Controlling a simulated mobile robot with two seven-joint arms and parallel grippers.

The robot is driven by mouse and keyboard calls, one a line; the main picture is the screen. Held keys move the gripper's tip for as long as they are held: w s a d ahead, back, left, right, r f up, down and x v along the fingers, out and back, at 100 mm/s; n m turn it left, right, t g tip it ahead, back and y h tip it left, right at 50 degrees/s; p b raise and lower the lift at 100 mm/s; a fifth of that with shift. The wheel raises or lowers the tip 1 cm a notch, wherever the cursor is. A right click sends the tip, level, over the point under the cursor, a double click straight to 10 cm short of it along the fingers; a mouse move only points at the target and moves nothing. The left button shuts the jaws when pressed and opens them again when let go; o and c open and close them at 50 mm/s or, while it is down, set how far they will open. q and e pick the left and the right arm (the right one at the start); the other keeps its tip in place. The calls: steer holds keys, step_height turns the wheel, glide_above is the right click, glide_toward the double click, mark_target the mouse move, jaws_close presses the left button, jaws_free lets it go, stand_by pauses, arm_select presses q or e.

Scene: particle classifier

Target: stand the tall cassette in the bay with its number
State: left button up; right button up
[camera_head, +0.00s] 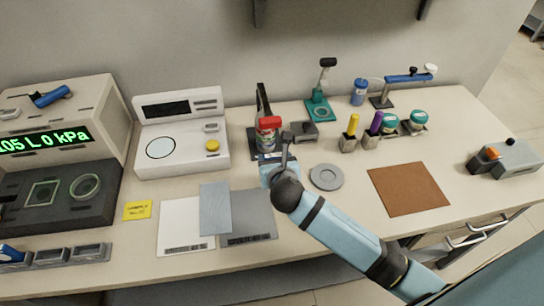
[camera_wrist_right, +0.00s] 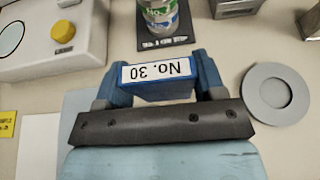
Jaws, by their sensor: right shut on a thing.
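My right gripper (camera_head: 270,160) is above the table's middle, just in front of a black stand holding a can. In the right wrist view the gripper (camera_wrist_right: 160,80) is shut on a blue cassette (camera_wrist_right: 160,91), one finger on each side. The cassette's white label reads "No. 30", upside down in this view. In the head view the gripper mostly hides the cassette. A grey row of bays (camera_head: 52,257) lies at the front left, with a blue item (camera_head: 11,253) at its left end. Its numbers are too small to read. My left gripper is not in view.
The can (camera_head: 265,138) with a red top stands close behind the gripper. A grey round disc (camera_head: 326,177) is to its right. White (camera_head: 184,232) and grey (camera_head: 255,228) sheets lie in front, left of a brown mat (camera_head: 408,188). A white scale-like device (camera_head: 182,145) stands behind left.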

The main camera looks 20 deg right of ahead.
steer(key=w+f, duration=0.1)
steer(key=w, duration=0.1)
steer(key=w+d+f, duration=0.1)
steer(key=w+f, duration=0.1)
steer(key=shift+w+f+b, duration=0.25)
steer(key=shift+f+b, duration=0.05)
steer(key=shift+b, duration=0.1)
steer(key=o, duration=1)
steer(key=shift+f, duration=0.1)
